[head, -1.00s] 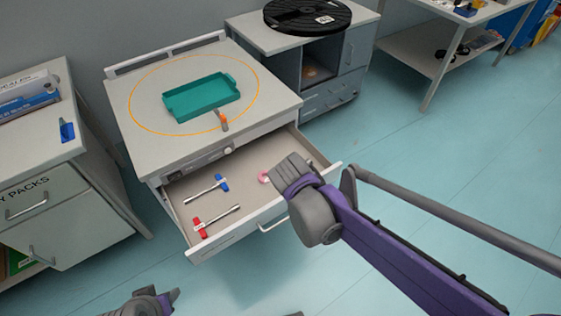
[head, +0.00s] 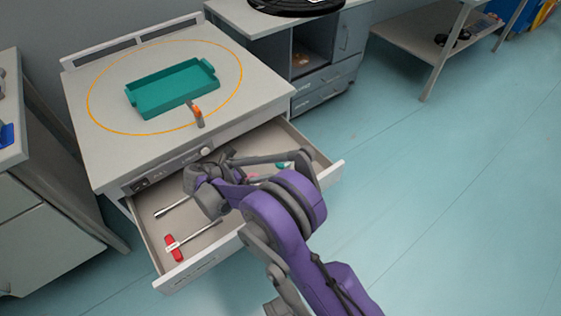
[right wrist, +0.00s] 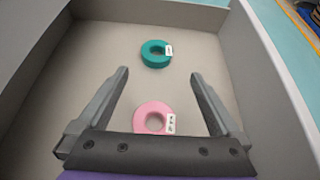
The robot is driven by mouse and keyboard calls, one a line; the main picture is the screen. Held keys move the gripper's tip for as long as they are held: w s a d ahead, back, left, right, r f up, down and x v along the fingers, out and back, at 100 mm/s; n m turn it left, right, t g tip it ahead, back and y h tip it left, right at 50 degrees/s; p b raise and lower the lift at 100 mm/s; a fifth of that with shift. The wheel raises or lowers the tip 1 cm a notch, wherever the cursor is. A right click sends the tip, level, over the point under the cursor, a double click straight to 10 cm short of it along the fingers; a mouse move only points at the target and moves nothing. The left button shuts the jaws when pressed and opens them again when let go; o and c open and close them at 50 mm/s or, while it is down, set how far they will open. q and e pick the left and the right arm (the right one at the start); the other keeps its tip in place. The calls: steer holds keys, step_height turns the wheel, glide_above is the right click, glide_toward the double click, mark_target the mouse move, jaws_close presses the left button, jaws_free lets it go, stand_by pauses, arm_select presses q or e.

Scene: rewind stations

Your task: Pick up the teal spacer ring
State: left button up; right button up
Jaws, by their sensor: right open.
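The teal spacer ring (right wrist: 146,59), with a white label, lies flat on the drawer floor in the right wrist view, just beyond my fingertips. In the head view the teal ring (head: 283,166) is mostly hidden by my arm. My right gripper (right wrist: 159,74) is open and empty above the drawer floor, its fingers pointing toward the teal ring. A pink ring (right wrist: 143,113) lies nearer, below the space between the fingers, partly covered by the palm. My left gripper is out of view.
The open drawer (head: 330,172) has walls close around the rings. A red-handled tool (head: 174,248) lies in its left part. The teal tray (head: 172,92) and an orange-tipped piece (head: 197,113) are on the bench top above. Open floor lies to the right.

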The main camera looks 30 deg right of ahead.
mark_target(286, 160)
steer(key=x, duration=0.3)
steer(key=shift+d+f, duration=0.25)
steer(key=shift+d, duration=0.1)
steer(key=x, duration=0.1)
steer(key=b+x, duration=0.1)
steer(key=x, duration=0.3)
steer(key=shift+w+b, duration=0.35)
steer(key=shift+b, duration=0.05)
steer(key=shift+r, duration=0.1)
steer(key=c, duration=1.3)
